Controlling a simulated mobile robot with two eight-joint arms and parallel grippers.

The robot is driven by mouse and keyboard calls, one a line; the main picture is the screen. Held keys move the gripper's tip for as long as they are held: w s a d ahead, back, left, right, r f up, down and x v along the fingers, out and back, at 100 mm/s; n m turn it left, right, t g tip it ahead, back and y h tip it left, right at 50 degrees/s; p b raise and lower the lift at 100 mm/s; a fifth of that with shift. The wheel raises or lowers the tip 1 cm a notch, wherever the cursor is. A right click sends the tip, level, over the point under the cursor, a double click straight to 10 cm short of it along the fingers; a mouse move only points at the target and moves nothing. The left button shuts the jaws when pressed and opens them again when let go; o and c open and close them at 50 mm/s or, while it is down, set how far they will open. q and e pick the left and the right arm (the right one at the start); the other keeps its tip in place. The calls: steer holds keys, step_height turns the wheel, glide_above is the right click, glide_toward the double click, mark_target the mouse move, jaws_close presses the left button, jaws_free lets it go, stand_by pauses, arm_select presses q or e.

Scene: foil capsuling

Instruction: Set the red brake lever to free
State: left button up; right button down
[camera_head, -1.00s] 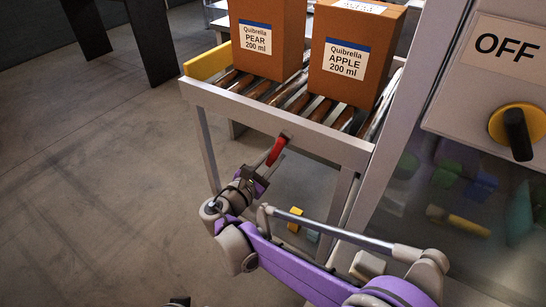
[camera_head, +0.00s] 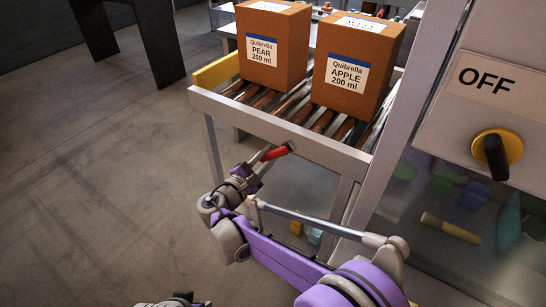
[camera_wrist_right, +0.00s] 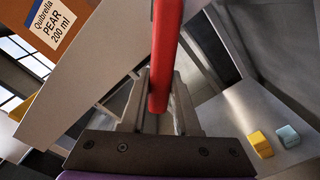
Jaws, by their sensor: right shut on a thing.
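The red brake lever (camera_head: 275,153) sits at the front edge of the roller conveyor, its pivot at the right end. It points left and slightly down. My right gripper (camera_head: 264,160) is shut on its free end. In the right wrist view the red lever (camera_wrist_right: 165,45) runs down between the two fingers of my right gripper (camera_wrist_right: 160,100).
Two brown boxes, pear (camera_head: 272,45) and apple (camera_head: 354,65), stand on the conveyor rollers (camera_head: 300,108). A cabinet with an OFF label and a black knob on a yellow disc (camera_head: 497,150) stands at right. Small blocks lie below the conveyor. The floor at left is clear.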

steer(key=shift+w+a+r, duration=0.1)
steer(key=shift+r, duration=0.1)
steer(key=c, duration=0.6)
jaws_free()
steer(key=shift+c, duration=0.2)
steer(key=shift+f, duration=0.1)
